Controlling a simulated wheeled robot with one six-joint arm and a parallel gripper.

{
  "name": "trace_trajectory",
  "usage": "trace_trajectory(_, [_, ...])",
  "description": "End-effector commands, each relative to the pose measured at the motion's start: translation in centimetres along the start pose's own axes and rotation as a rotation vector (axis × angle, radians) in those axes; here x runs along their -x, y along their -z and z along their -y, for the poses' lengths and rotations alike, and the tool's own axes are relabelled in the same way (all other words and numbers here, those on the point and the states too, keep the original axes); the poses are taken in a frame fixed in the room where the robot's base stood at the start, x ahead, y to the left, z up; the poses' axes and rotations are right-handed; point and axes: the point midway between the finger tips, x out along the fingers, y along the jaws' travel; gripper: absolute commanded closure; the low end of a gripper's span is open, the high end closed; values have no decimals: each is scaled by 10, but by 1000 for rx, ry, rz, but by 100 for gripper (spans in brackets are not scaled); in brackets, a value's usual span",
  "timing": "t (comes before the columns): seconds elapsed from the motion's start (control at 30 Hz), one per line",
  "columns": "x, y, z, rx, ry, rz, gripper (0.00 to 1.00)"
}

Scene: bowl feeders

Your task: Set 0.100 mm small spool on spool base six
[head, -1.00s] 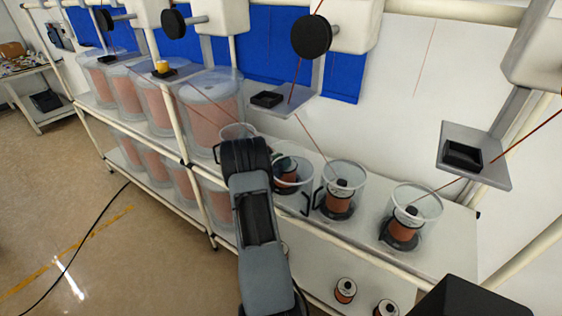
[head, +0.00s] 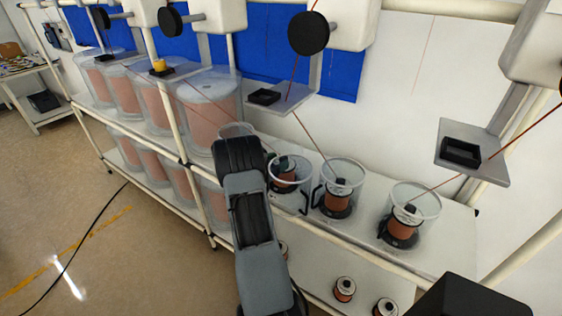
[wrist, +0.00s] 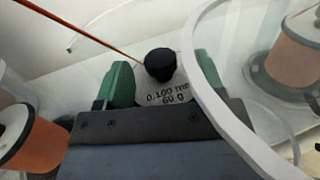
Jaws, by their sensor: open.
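The 0.100 mm small spool (wrist: 168,97), with a pale top lettered "0.100 mm 60 g" and a black knob, lies between the green fingertips of my gripper (wrist: 162,80) in the wrist view. The jaws are open, one finger on each side of it. A clear bowl rim passes close by the right finger. In the head view a copper spool (head: 286,174) stands in a clear bowl (head: 304,186), with a green fingertip at its top; my arm hides part of this bowl and most of the gripper. I cannot tell which base is number six.
Clear bowls with copper spools stand to the right, a nearer one (head: 352,172) and a farther one (head: 430,207). Large clear drums (head: 214,105) stand to the left. Small spools (head: 344,289) sit on the lower shelf. Thin wires run above the bowls.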

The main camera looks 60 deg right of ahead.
Motion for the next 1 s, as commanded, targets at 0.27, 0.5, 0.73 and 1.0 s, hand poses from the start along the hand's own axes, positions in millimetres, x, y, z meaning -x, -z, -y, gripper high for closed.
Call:
trace_trajectory(0.27, [56,2,-1,0,-4,1,38])
trace_trajectory(0.5, [90,1,0,0,-2,1,38])
trace_trajectory(0.73, [102,1,0,0,0,1,38])
trace_trajectory(1.0, [132,-27,18,-164,74,-129,38])
